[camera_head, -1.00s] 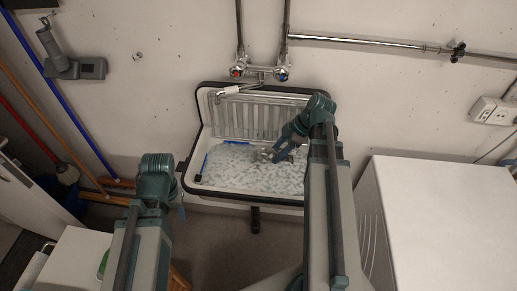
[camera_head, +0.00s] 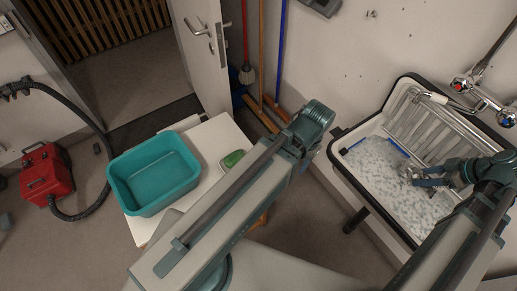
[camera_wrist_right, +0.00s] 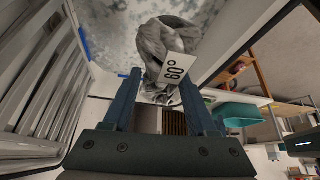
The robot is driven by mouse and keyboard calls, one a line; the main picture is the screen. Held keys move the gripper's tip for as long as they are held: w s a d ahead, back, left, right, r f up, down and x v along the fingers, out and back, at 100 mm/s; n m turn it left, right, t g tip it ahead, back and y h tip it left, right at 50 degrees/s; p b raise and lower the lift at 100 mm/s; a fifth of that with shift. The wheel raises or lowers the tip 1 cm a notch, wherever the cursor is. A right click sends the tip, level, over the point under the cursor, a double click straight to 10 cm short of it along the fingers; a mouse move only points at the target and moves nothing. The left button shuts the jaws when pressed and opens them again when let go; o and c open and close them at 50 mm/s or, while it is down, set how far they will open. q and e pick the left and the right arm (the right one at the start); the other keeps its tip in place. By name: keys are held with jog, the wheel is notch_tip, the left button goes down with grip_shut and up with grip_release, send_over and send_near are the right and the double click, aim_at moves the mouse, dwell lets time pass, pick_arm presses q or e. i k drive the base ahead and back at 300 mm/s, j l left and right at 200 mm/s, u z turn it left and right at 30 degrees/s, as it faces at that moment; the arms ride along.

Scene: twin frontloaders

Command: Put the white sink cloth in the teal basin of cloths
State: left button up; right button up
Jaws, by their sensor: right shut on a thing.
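The sink (camera_head: 338,146) has a dark raised rim and a ribbed board, with taps (camera_head: 462,84) above. A green object (camera_head: 232,159) lies beside the basin on the white top (camera_head: 212,138). My left arm crosses between basin and sink. A red vacuum (camera_head: 47,172) stands far left.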

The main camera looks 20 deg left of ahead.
aim_at(160, 182)
jog(key=u, duration=2.05)
jog(key=j+z, duration=0.4)
jog(key=j, duration=2.05)
jog(key=k, duration=0.05)
